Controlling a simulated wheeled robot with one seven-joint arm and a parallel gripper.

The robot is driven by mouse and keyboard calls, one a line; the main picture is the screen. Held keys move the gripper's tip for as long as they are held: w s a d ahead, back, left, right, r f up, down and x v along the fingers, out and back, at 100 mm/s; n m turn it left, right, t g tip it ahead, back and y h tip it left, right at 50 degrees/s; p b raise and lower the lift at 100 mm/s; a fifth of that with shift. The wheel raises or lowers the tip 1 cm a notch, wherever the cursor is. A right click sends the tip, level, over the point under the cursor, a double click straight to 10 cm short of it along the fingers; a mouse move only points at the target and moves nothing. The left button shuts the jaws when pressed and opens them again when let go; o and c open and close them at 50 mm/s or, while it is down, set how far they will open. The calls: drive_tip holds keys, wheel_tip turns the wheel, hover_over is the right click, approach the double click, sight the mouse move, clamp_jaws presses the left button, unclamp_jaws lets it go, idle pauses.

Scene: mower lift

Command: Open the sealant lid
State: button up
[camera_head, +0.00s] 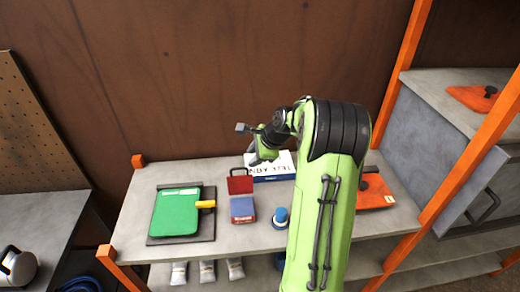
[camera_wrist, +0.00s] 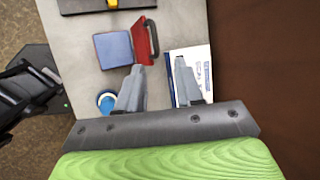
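A small red and blue box (camera_head: 243,209) sits on the grey shelf top; no label that I can read says sealant. Its red lid (camera_head: 240,184), with a dark handle, stands raised along the box's back edge. In the wrist view the blue square face of the box (camera_wrist: 113,50) lies beside the red lid (camera_wrist: 140,40), which is seen nearly edge-on. My gripper (camera_wrist: 159,66) is open, its two fingers apart with nothing between them. It is above the shelf, and its fingers appear apart from the lid. In the head view its fingertips cannot be made out.
A white and blue box with lettering (camera_head: 273,168) lies behind the red lid. A blue-capped bottle (camera_head: 281,217) stands to the right. An orange piece (camera_head: 374,193) and orange posts (camera_head: 400,70) are at the right.

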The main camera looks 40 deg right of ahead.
drive_tip(key=v, duration=0.5)
drive_tip(key=shift+r, duration=0.45)
drive_tip(key=s+a+r+n+g+h+b, duration=0.15)
drive_tip(key=s+a+n, duration=0.25)
drive_tip(key=a+n, duration=0.45)
drive_tip(key=s+a+r+n+b, duration=0.1)
drive_tip(key=s+a+n+b, duration=0.3)
drive_tip(key=a, duration=0.8)
drive_tip(key=s+a+f+n+b, duration=0.1)
drive_tip(key=s+a+f+n, duration=0.1)
drive_tip(key=s+n, duration=0.3)
drive_tip(key=s+a+f+n+b, duration=0.1)
drive_tip(key=s+a+f+n, duration=0.1)
drive_tip(key=s+n, duration=0.4)
drive_tip(key=s+a, duration=0.1)
drive_tip(key=s, duration=0.2)
drive_tip(key=shift+s+a+f+t, duration=0.15)
drive_tip(key=shift+s+a+t, duration=0.05)
drive_tip(key=shift+a+t, duration=0.15)
